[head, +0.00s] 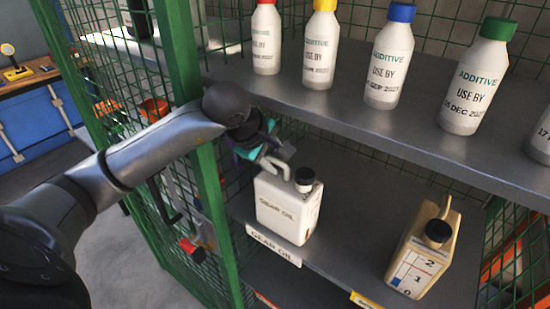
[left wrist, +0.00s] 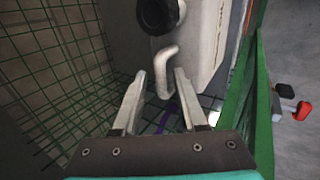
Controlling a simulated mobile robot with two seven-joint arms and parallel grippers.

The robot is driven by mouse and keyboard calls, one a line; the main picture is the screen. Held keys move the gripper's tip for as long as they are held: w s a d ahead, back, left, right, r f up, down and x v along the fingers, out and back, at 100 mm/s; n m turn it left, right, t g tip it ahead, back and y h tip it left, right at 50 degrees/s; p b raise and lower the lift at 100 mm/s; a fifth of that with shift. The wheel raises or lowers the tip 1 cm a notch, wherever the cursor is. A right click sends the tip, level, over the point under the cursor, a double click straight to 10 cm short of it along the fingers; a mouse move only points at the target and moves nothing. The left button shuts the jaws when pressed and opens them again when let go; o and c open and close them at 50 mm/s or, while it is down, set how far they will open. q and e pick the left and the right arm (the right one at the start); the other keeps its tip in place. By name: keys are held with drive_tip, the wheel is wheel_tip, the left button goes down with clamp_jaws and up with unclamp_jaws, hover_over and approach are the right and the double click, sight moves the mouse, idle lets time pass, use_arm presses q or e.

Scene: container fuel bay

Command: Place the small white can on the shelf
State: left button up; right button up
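The small white can (head: 287,208), marked GEAR OIL, stands upright on the lower shelf (head: 345,235) in the head view, with a black cap and a white handle. Its pale side also shows in the left wrist view (left wrist: 205,35). My left gripper (head: 277,152) is at the can's handle, from above and behind. In the left wrist view its fingers (left wrist: 160,76) are apart, with the bent end of the handle (left wrist: 165,72) between them. I cannot tell whether either finger touches it. My right gripper is not in view.
A tan can (head: 422,252) stands to the right on the lower shelf. Several additive bottles (head: 390,65) stand on the upper shelf (head: 330,105), close above my gripper. A green mesh frame (head: 188,90) borders the shelves on the left. The lower shelf is bare between the cans.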

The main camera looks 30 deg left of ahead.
use_arm(q)
drive_tip(key=shift+o, duration=0.2)
drive_tip(key=shift+r, duration=0.25)
drive_tip(key=s+a+b, duration=0.1)
drive_tip(key=s+b, duration=1.1)
drive_tip(key=shift+s+r, duration=0.3)
drive_tip(key=shift+r, duration=0.05)
idle(0.4)
idle(0.4)
